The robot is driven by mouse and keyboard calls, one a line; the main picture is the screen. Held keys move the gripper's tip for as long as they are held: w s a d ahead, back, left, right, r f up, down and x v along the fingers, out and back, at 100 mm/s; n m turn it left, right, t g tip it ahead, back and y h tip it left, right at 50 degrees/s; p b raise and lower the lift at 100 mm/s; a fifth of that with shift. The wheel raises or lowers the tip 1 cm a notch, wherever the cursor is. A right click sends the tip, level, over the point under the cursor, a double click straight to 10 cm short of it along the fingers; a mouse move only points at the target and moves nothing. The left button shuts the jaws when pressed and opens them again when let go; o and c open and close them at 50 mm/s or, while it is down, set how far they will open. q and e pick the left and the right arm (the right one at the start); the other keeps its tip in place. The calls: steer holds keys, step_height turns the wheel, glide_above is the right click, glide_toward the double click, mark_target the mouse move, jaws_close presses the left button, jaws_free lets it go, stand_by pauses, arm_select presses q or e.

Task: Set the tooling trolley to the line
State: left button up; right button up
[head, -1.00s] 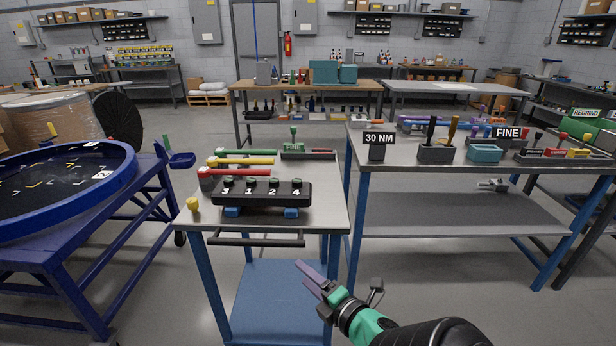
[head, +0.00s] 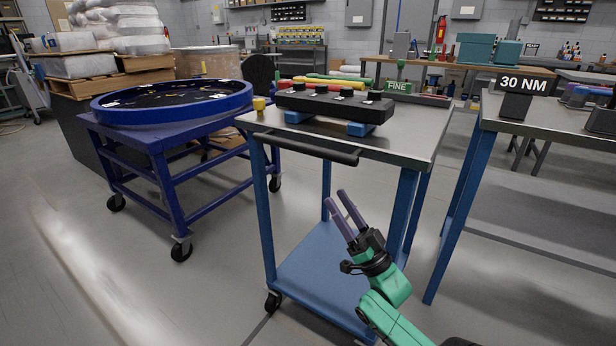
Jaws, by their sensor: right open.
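The tooling trolley (head: 418,148) has a grey top, blue legs, a blue lower shelf (head: 318,262) and castors. A dark push handle (head: 306,149) runs along its near edge. On its top a black block with several knobs (head: 335,105) sits on blue supports, with red, yellow and green handled tools (head: 305,82) behind it and a green FINE sign (head: 397,87). A yellow knob (head: 259,104) is at the left corner. My right gripper (head: 346,208) is open and empty, in front of the trolley, below the handle and apart from it. My left gripper is out of view.
A blue wheeled stand (head: 172,160) with a round blue-rimmed tray (head: 246,97) stands left of the trolley. A steel bench (head: 560,135) with a 30 NM sign (head: 522,84) stands close on the right. Loaded pallets (head: 100,75) are at back left. Floor at front left is clear.

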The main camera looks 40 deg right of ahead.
mark_target(303, 151)
steer(key=p+x, duration=0.1)
steer(key=x, duration=1.3)
steer(key=shift+w+a+r, duration=0.15)
steer(key=shift+r, duration=0.1)
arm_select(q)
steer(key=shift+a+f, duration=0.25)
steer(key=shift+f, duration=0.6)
arm_select(e)
steer(key=c, duration=1)
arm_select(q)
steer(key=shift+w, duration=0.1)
arm_select(e)
steer(key=shift+f, duration=0.1)
